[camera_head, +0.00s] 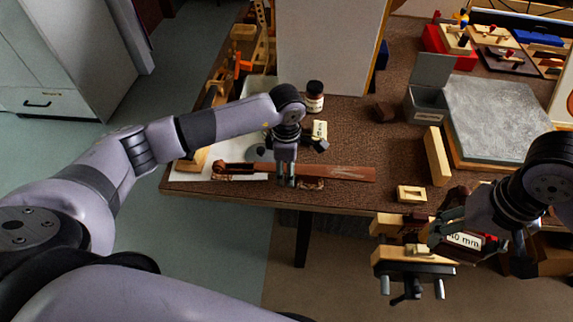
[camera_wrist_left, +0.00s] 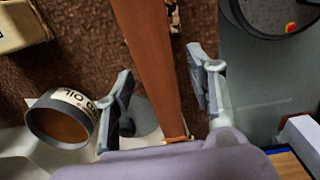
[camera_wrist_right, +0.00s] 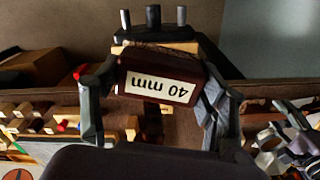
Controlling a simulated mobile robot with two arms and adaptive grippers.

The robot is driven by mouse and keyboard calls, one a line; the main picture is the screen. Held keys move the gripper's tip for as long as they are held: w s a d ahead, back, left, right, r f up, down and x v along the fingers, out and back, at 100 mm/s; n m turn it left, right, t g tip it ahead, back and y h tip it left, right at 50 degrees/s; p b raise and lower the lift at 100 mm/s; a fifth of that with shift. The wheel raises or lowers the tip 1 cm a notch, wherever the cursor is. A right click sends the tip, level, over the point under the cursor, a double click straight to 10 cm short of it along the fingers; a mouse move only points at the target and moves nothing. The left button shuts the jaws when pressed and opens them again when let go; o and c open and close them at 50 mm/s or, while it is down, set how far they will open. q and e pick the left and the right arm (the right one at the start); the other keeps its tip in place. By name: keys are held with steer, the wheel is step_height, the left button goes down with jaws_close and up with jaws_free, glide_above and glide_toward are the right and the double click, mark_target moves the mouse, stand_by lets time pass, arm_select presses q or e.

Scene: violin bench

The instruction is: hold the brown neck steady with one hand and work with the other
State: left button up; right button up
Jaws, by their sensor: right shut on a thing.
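The brown neck (camera_head: 345,173) lies lengthwise near the bench's front edge, its scroll end at the left. My left gripper (camera_head: 286,184) is above it. In the left wrist view the neck (camera_wrist_left: 150,50) runs between the spread fingers (camera_wrist_left: 162,88), with gaps at both sides, so the gripper is open. My right gripper (camera_head: 480,242) is shut on a dark red block with a white "40 mm" label (camera_head: 465,240), at the bench's front right. In the right wrist view the block (camera_wrist_right: 188,66) sits between both fingers (camera_wrist_right: 158,95).
A wooden vise (camera_head: 415,255) with metal handles is at the front edge beside my right gripper. An oil jar (camera_head: 314,98) stands behind the neck. A small pale wooden block (camera_head: 411,194), a yellow bar (camera_head: 437,156) and a grey slab (camera_head: 500,115) lie to the right.

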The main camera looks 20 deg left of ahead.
arm_select(q)
jaws_close()
stand_by(0.4)
steer(key=shift+r, duration=0.2)
stand_by(1.7)
